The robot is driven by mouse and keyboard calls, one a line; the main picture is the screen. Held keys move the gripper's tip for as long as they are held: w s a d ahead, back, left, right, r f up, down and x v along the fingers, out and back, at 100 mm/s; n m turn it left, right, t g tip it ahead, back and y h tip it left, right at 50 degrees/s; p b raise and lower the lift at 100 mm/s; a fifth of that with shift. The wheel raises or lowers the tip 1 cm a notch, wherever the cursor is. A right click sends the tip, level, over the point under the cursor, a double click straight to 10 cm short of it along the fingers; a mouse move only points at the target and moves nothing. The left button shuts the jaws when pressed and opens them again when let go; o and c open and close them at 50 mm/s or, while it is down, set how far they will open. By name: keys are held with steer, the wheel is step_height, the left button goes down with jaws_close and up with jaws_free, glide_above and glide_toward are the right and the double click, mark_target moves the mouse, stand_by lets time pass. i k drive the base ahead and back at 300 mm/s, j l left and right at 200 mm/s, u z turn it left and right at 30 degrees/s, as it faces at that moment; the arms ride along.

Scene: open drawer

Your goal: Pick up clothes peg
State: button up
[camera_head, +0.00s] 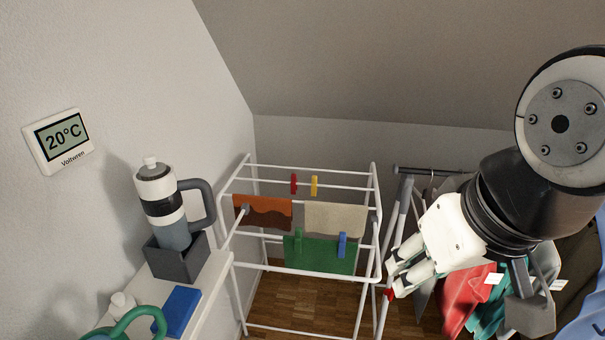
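Several clothes pegs are on the white drying rack (300,272). A red peg (293,184) and a yellow peg (314,186) sit side by side on an upper rail. A green peg (298,240) and a blue peg (341,245) clip a green cloth (318,258) on a lower, nearer rail. My gripper (394,277) is right of the rack, pointing down and left.
A brown cloth (262,212) and a beige cloth (335,218) also hang on the rack. On the left, a white ledge (213,285) bears a bottle (161,205) in a grey holder and a blue box (177,311). Clothes (468,300) hang on the right below my arm.

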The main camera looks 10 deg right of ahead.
mark_target(342, 237)
steer(key=k+j+z, duration=0.1)
steer(key=k, duration=0.55)
steer(key=z, duration=1.6)
steer(key=u, duration=1.6)
steer(key=i+j, duration=0.15)
steer(key=i, duration=0.3)
steer(key=i+j+z, duration=0.15)
steer(key=i, duration=0.35)
